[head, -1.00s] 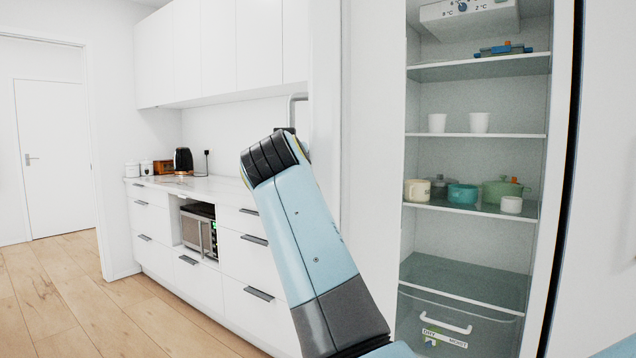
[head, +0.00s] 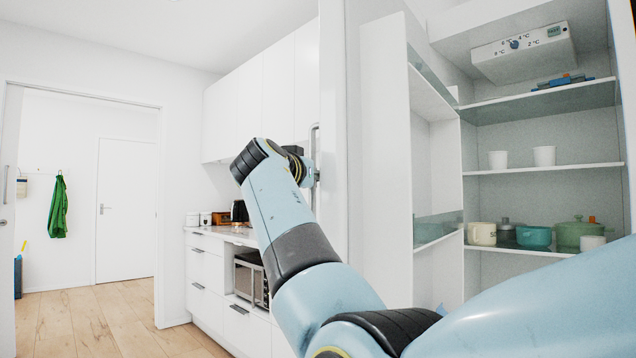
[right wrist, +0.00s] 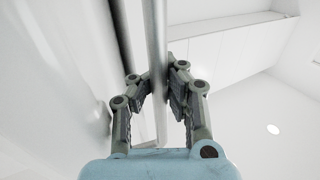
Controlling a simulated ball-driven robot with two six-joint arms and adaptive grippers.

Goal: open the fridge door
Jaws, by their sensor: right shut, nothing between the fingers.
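The white fridge door (head: 380,150) stands open in the head view, hinged beside the fridge. Its inner side with door shelves (head: 433,232) shows, and so does the fridge interior (head: 535,200). The upright metal handle (head: 314,150) is on the door's outer side; it also shows in the right wrist view (right wrist: 157,40). My right gripper (head: 303,168) is at the handle, partly hidden by my arm. My left gripper is not in view.
White cups (head: 544,156) and pots (head: 533,236) stand on the fridge shelves. A counter (head: 222,234) with drawers and a microwave (head: 250,278) lies left of the door. Wooden floor (head: 85,315) is free at the left.

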